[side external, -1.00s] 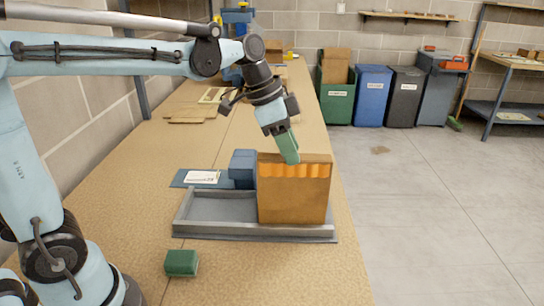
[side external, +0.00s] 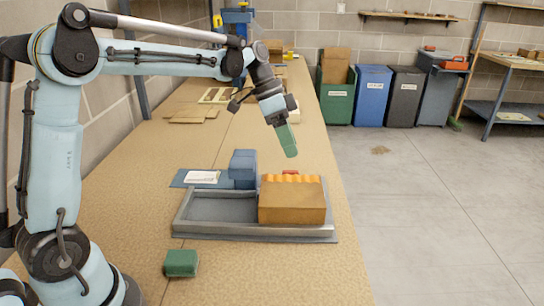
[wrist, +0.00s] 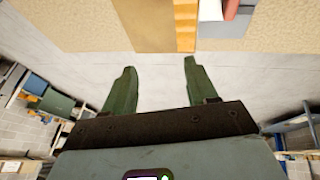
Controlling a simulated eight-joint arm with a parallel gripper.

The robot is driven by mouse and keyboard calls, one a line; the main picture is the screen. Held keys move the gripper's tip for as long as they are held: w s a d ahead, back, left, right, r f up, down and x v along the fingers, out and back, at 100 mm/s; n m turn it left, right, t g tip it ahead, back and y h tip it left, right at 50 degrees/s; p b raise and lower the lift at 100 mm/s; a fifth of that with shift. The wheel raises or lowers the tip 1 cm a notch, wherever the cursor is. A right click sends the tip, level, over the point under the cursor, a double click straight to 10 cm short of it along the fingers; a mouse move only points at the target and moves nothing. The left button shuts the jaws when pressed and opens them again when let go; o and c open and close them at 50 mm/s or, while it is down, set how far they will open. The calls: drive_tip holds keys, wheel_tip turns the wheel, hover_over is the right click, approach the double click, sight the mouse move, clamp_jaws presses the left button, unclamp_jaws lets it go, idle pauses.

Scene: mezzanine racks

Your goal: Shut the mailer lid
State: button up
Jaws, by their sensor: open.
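The brown mailer (side external: 292,205) sits in the right part of a grey tray in the side view. Its lid (side external: 290,193) lies down over the box, with the orange scalloped strip (side external: 291,178) along the far edge. I cannot tell whether that edge is fully flush. The mailer's brown surface (wrist: 150,22) and orange strip (wrist: 185,22) show at the top there.
The grey tray (side external: 182,220) has bare floor left of the mailer. A blue block (side external: 243,167) and a white paper (side external: 203,177) on a blue board lie behind it. A green block (side external: 181,263) is near the front. A small red thing shows behind the mailer. The table's right edge is close.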

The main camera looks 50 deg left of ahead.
drive_tip(key=shift+r, duration=0.1)
drive_tip(key=v, duration=1.2)
drive_tip(key=s+d+f+n+t+y, duration=0.2)
drive_tip(key=s+f+n+t, duration=0.1)
drive_tip(key=s+f, duration=0.4)
drive_tip(key=s+d+f+n+t+y, duration=0.2)
drive_tip(key=s+d+f+n+y, duration=0.1)
drive_tip(key=s+f+n, duration=0.2)
drive_tip(key=s+f, duration=0.2)
drive_tip(key=s, duration=0.1)
drive_tip(key=shift+s+t, duration=0.25)
drive_tip(key=shift+t, duration=0.15)
